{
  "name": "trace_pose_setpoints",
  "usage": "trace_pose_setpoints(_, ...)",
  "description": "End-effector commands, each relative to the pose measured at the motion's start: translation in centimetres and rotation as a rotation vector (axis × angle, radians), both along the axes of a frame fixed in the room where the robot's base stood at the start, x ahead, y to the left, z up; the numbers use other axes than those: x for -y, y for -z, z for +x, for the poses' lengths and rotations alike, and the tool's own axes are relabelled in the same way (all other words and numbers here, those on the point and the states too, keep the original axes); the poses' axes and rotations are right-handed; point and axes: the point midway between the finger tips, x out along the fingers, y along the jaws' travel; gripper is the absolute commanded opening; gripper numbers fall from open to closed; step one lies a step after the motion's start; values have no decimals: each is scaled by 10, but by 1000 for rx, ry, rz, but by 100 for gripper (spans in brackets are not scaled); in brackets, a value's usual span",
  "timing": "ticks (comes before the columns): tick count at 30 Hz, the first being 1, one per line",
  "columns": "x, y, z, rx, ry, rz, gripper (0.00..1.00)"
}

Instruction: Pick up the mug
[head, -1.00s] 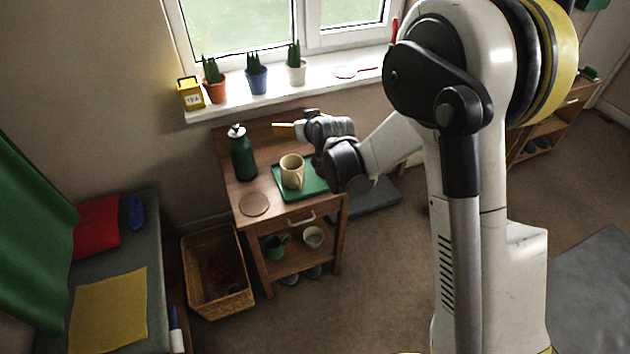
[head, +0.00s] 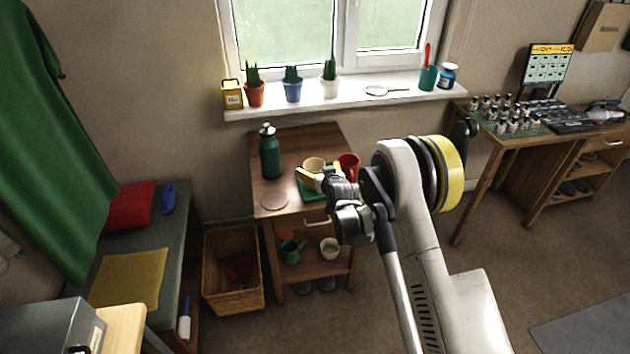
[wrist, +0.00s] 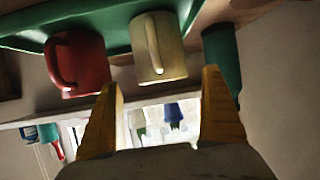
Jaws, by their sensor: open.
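A cream mug (head: 314,164) and a red mug (head: 349,166) stand on a green tray (head: 305,194) on the small wooden table. My gripper (head: 304,174) is open and empty, just in front of the cream mug in the head view, and partly hides it and the tray. In the wrist view the scene looks upside down. There the cream mug (wrist: 172,50) appears just beyond the open yellow fingers (wrist: 161,80), its handle facing the camera. The red mug (wrist: 88,62) is to its left, and the tray (wrist: 116,32) is above them.
A dark green bottle (head: 269,152) and a round coaster (head: 274,201) are on the table left of the tray. A wicker basket (head: 233,295) stands left. Potted plants line the windowsill (head: 350,101).

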Motion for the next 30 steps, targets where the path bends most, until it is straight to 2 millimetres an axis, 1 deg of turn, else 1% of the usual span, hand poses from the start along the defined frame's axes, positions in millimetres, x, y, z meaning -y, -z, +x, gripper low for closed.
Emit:
trace_pose_setpoints(1, -5, 10, 6, 0, -1, 0, 94)
trace_pose_setpoints(3, -10, 16, 15, 0, -1, 0, 94)
trace_pose_setpoints(7, -14, 18, 28, 0, 0, 0, 94)
trace_pose_setpoints(15, -15, 17, 31, 0, 0, 1, 94)
trace_pose_setpoints(17, -15, 17, 31, 0, 0, 1, 76)
trace_pose_setpoints(18, -15, 17, 31, 0, 0, 1, 63)
trace_pose_setpoints(20, -15, 17, 31, 0, 0, 1, 45)
trace_pose_setpoints(21, -15, 17, 31, 0, 0, 1, 33)
trace_pose_setpoints(22, -15, 17, 31, 0, 0, 1, 26)
trace_pose_setpoints(30, -15, 16, 31, 1, 0, 1, 26)
